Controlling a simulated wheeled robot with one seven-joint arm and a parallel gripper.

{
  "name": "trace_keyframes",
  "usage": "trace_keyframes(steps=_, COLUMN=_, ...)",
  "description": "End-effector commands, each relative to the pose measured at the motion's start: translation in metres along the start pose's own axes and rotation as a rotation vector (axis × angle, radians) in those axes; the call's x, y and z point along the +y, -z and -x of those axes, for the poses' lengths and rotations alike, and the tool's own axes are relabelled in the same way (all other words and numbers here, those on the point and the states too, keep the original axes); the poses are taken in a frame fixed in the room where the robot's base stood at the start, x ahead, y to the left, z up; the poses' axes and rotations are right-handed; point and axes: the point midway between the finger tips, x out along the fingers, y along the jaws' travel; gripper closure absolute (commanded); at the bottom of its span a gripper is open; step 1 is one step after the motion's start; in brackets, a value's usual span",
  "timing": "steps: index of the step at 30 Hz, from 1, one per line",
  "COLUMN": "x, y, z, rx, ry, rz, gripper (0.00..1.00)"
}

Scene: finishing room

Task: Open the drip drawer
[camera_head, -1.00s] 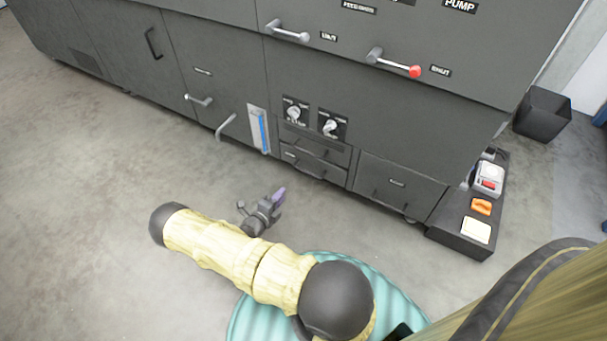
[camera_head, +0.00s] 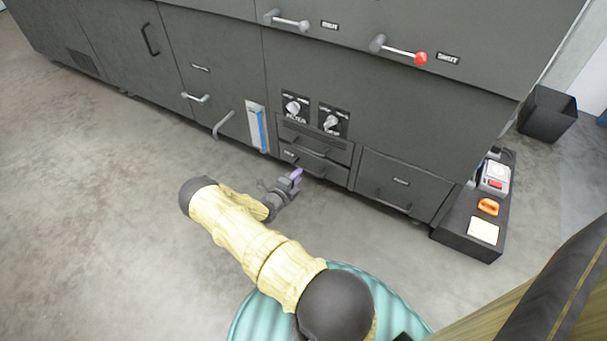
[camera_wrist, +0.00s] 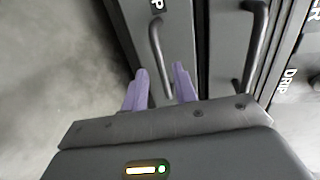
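The drip drawer (camera_head: 326,172) appears to be the lower of two stacked small drawers in the dark cabinet; it looks shut. In the wrist view its label is cut off to a final "P", and its bar handle (camera_wrist: 157,42) runs down toward my fingers. My gripper (camera_head: 297,174) is low in front of this drawer's left part. In the wrist view my gripper (camera_wrist: 161,69) is open, its two purple fingers either side of the handle's near end. I cannot tell whether they touch it. Nothing is held.
The upper small drawer (camera_head: 338,153) has its own handle (camera_wrist: 257,45) close by. Above are the knobs (camera_head: 331,121), one labelled DRIP. A wider drawer (camera_head: 380,178) is to the right, and a black tray (camera_head: 458,241) with small items beyond it. The floor left is clear.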

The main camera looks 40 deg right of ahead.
Motion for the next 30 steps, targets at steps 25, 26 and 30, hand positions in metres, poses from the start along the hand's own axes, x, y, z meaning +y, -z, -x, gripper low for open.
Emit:
trace_keyframes(steps=25, x=0.0, y=0.0, z=-0.054, rx=0.0, ry=0.0, rz=0.0, gripper=1.0)
trace_keyframes(steps=26, x=0.0, y=0.0, z=-0.054, rx=0.0, ry=0.0, rz=0.0, gripper=1.0)
trace_keyframes(steps=30, x=0.0, y=0.0, z=-0.054, rx=0.0, ry=0.0, rz=0.0, gripper=1.0)
